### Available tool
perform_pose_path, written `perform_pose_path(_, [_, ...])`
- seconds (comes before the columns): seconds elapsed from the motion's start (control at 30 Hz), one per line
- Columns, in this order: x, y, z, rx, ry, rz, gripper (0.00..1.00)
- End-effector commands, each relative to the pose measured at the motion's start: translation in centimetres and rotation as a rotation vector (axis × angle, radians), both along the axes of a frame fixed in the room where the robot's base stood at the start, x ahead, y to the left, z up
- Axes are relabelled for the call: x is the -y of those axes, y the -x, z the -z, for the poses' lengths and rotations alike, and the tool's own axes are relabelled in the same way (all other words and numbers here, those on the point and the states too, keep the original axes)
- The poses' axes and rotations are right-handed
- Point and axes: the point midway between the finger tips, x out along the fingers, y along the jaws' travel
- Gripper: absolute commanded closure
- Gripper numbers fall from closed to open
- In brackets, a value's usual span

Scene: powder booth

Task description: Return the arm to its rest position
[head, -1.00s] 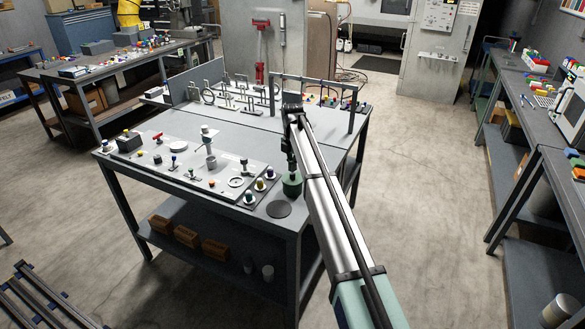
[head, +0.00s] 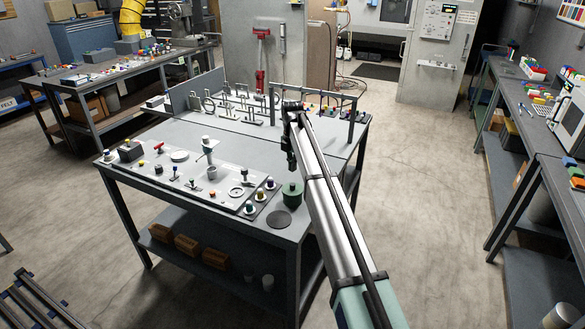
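My arm reaches from the lower right over the near table (head: 225,152). My gripper (head: 291,168) hangs from its end, small and dark, pointing down above the right part of the table. It is just above and behind a green round jar-like object (head: 292,197) in the picture. The fingers are too small and dark to tell open from shut. I see nothing clearly held.
A light panel (head: 185,178) with knobs and fittings lies on the table's near side. A dark disc (head: 279,219) lies by the green object. A dark frame (head: 312,84) stands at the back. A side bench (head: 538,128) runs along the right. Open floor lies between.

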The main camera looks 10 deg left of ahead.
Motion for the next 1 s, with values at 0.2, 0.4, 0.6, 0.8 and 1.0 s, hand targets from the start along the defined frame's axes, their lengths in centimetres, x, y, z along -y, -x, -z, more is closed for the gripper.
perform_pose_path(0.2, [0.0, 0.0, -0.2, 0.000, 0.000, 0.000, 1.00])
perform_pose_path(0.4, [0.3, 0.3, 0.1, -0.001, 0.001, 0.013, 1.00])
perform_pose_path(0.6, [4.1, 4.1, 4.5, -0.003, 0.001, 0.240, 1.00])
perform_pose_path(0.8, [11.0, 11.9, 12.2, -0.004, 0.002, 0.731, 1.00])
perform_pose_path(1.0, [17.3, 21.0, 18.7, -0.001, 0.001, 1.266, 1.00])
